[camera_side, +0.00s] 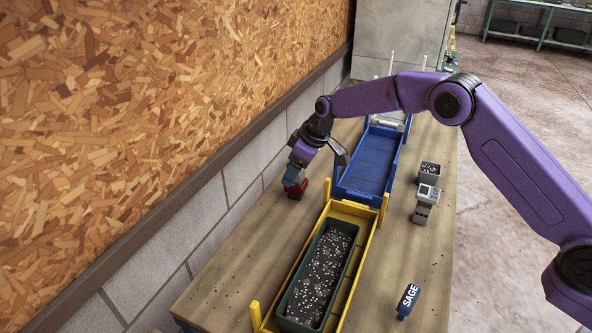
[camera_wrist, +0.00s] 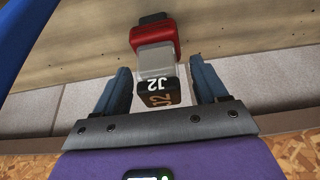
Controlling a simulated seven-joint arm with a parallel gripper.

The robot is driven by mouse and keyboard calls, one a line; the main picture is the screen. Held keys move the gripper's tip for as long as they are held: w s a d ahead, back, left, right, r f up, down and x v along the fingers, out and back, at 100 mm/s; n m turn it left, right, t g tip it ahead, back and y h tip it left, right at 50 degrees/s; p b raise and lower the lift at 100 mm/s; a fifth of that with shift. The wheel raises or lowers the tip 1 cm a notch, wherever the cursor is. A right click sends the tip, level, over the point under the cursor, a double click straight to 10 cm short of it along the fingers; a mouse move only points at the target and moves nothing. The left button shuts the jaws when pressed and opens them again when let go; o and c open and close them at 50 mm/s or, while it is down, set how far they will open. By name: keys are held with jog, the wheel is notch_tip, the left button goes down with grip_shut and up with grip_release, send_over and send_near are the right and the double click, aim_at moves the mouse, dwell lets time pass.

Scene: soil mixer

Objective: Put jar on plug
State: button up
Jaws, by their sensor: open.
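A piece with a dark cap marked J2 (camera_wrist: 158,93) and a pale grey body (camera_wrist: 155,62) sits between my fingers in the wrist view; I take it to be the jar. It lines up with a red block (camera_wrist: 153,38) with a dark end; I cannot tell whether they are joined. In the side view the red block (camera_side: 295,189) is on the table near the wall, just below my gripper (camera_side: 298,172). My gripper (camera_wrist: 161,64) is open, one finger on each side of the J2 piece. I cannot pick out the plug for certain.
A yellow frame (camera_side: 373,216) holds a dark green tray of speckled soil (camera_side: 325,270). A blue tray (camera_side: 368,165) is behind it. A small soil box (camera_side: 430,169), a grey device (camera_side: 426,205) and a SAGE tag (camera_side: 408,300) stand right. The wall is close on the left.

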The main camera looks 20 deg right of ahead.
jog(key=v, duration=1.1)
jog(key=shift+s+r, duration=0.15)
jog(key=shift+r, duration=0.2)
jog(key=shift+d, duration=0.1)
jog(key=s+d+r+n+g+h, duration=0.1)
jog(key=s+d, duration=0.1)
jog(key=s, duration=0.9)
jog(key=s+d+r+n+g, duration=0.1)
jog(key=s+r, duration=0.1)
jog(key=s, duration=1)
jog(key=s+d+f+h, duration=0.1)
jog(key=s+d+f, duration=0.1)
jog(key=s+d, duration=0.6)
jog(key=s+d+f+n+g, duration=0.1)
jog(key=s+d+f, duration=0.1)
jog(key=s+d, duration=0.6)
jog(key=s, duration=0.6)
jog(key=shift+s+d+n+h, duration=0.2)
jog(key=shift+s+n+h, duration=0.1)
jog(key=shift+s+h, duration=0.1)
